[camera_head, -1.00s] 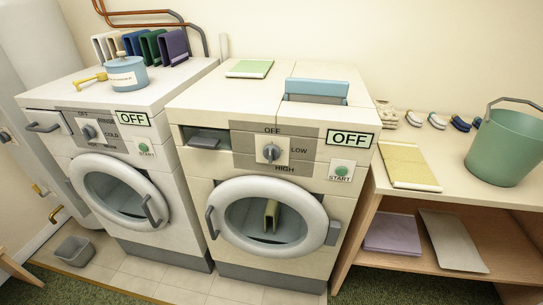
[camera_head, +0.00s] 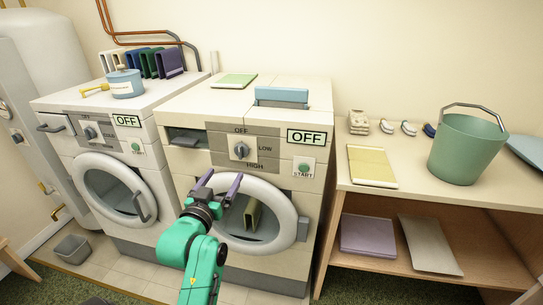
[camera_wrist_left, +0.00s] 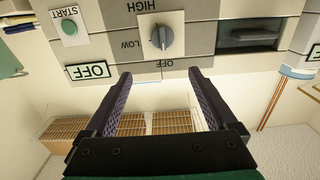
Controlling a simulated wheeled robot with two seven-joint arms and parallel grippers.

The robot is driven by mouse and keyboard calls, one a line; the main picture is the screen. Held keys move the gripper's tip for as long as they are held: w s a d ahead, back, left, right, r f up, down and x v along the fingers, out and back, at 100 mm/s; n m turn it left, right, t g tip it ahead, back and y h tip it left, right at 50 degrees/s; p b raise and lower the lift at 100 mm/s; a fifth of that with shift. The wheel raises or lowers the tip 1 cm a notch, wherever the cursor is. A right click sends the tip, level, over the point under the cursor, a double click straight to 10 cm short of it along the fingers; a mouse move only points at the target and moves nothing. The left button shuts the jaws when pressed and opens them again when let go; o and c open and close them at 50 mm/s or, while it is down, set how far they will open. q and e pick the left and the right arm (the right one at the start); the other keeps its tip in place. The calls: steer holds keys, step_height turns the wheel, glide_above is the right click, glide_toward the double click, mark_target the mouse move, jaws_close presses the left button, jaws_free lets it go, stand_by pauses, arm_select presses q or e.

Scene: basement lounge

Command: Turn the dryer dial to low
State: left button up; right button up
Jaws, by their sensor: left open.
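The dryer (camera_head: 185,101) is the right of two white machines. Its grey dial (camera_head: 241,151) sits on a panel marked OFF, LOW and HIGH, and the sign (camera_head: 307,137) above the start button reads OFF. In the left wrist view the dial (camera_wrist_left: 163,37) and its labels appear upside down; its ridge runs roughly toward OFF. My left gripper (camera_head: 221,179) is open and empty, its two dark purple fingers pointing up just below the dial panel, in front of the round door. The fingers (camera_wrist_left: 160,73) are apart from the dial. My right gripper is not in view.
A washer (camera_head: 60,106) with its own dial stands at the left. The dryer's green start button (camera_head: 304,168) is right of the dial. A wooden shelf table (camera_head: 400,200) with a green bucket (camera_head: 466,148) stands at the right. The dryer's drawer (camera_head: 188,141) is left of the dial.

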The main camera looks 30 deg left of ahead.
arm_select(q)
steer(key=p, duration=0.1)
glide_toward(239, 151)
steer(key=w, duration=0.1)
steer(key=p+x, duration=0.1)
steer(key=x, duration=0.7)
steer(key=shift+s+a+r, duration=0.1)
steer(key=shift+r, duration=0.1)
steer(key=shift+w+a+f, duration=0.15)
steer(key=shift+w+a, duration=0.1)
steer(key=shift+w, duration=0.2)
steer(key=shift+d, duration=0.1)
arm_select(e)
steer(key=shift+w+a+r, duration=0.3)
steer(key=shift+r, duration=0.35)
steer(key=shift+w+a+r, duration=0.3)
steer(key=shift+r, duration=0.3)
arm_select(q)
steer(key=shift+s, duration=0.1)
steer(key=c, duration=1.3)
steer(key=shift+c, duration=0.2)
